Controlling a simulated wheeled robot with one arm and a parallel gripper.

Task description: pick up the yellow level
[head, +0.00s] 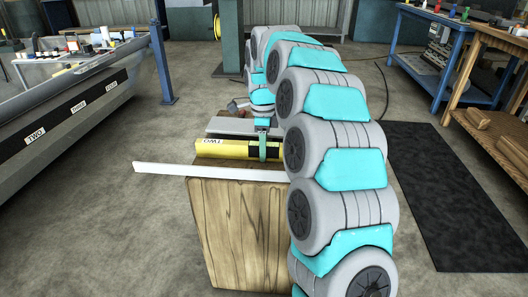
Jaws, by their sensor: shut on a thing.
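The yellow level (222,150) is a long yellow bar with a black section toward its right. It lies across the top of a wooden block (238,230), near the far side of the top. My gripper (268,147) reaches down onto the black section near the level's right end and is shut on it. My arm hides what lies further right. I cannot tell whether the level is clear of the surface under it.
A long white strip (205,172) lies along the block's near edge and juts out left. A grey piece (230,127) lies behind the level. A blue workbench (440,50) stands right, beside a black mat (455,200). A grey hull (75,105) is at left.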

